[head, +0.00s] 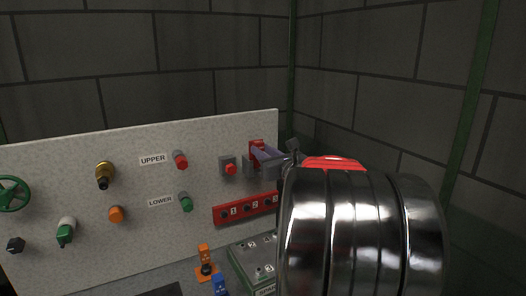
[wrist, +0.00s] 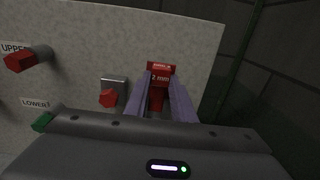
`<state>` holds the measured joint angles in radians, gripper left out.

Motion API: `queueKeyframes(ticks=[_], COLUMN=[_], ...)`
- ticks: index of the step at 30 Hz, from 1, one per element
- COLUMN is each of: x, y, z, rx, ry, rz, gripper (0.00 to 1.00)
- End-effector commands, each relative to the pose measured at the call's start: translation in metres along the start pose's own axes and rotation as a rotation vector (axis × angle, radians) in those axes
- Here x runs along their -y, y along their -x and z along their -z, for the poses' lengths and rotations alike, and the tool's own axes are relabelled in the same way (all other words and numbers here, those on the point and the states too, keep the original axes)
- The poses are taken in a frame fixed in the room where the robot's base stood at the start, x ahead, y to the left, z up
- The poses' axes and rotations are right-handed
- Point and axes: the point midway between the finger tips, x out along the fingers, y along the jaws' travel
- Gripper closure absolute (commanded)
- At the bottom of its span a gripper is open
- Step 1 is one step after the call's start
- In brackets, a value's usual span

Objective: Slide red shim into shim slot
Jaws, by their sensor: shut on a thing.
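The red shim (wrist: 160,76), with "2 mm" on its face, is between the purple fingers of my gripper (wrist: 160,100) in the wrist view. The fingers are shut on it. In the head view the red shim (head: 257,147) is near the right part of the pale panel (head: 130,185), with my gripper (head: 266,155) at it. I cannot tell whether the shim touches the panel. I cannot make out the shim slot; my fingers and the shim may hide it.
A red knob on a grey plate (head: 229,166) is just left of my gripper. A red strip numbered 1, 2, 3 (head: 245,209) is below. Red and green knobs labelled UPPER and LOWER are further left. Orange (head: 205,258) and blue (head: 220,285) pieces stand below.

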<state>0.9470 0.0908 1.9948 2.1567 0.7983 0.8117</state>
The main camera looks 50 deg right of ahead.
Motion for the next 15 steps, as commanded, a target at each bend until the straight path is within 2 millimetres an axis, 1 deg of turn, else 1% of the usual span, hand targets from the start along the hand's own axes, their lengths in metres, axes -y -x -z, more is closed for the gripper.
queueKeyframes(ticks=[15], x=[0.0001], y=[-0.0001], z=[0.0090], rx=[0.000], ry=[-0.001], rz=[0.000], gripper=[0.99])
